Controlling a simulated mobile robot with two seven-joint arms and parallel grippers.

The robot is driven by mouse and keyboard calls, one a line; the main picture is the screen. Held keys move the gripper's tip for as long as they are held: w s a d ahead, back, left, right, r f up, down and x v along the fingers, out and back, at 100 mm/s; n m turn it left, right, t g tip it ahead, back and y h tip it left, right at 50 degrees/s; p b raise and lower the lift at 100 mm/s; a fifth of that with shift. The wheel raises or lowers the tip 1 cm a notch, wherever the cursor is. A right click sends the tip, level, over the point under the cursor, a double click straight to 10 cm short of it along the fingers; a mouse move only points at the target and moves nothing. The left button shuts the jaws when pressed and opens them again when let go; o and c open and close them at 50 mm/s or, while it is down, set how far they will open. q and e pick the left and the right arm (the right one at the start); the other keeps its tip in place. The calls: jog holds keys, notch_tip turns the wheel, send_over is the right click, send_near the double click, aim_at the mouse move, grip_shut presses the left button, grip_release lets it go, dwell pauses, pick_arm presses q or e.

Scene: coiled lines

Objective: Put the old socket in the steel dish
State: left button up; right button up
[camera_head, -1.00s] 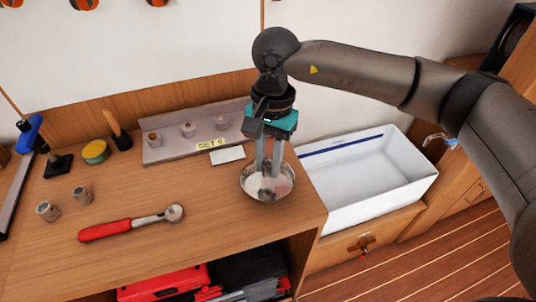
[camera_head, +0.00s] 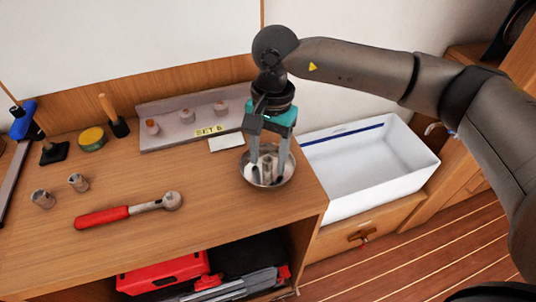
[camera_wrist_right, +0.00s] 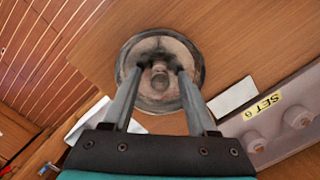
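The steel dish (camera_head: 286,178) is a round bowl near the bench's right front edge; it also shows in the right wrist view (camera_wrist_right: 198,62). A grey socket (camera_head: 266,168), apparently the old one, stands inside the dish, and the right wrist view shows it too (camera_wrist_right: 160,80). My right gripper (camera_head: 268,170) points down into the dish. Its fingers are spread on either side of the socket, with a gap visible between them and it. In the right wrist view the right gripper (camera_wrist_right: 155,78) also looks open. My left gripper is not in view.
A ratchet with a red handle (camera_head: 102,217) and two loose sockets (camera_head: 43,199) lie left on the bench. Behind is a rack marked SET 6 (camera_head: 180,133) with three sockets. A white bin (camera_head: 345,205) stands right of the dish. The bench front middle is clear.

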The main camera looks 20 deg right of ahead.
dwell(0.6)
notch_tip(320, 180, up, 7)
jog(key=p, duration=0.3)
jog(key=shift+r+p, duration=0.1)
jog(key=shift+p, duration=0.3)
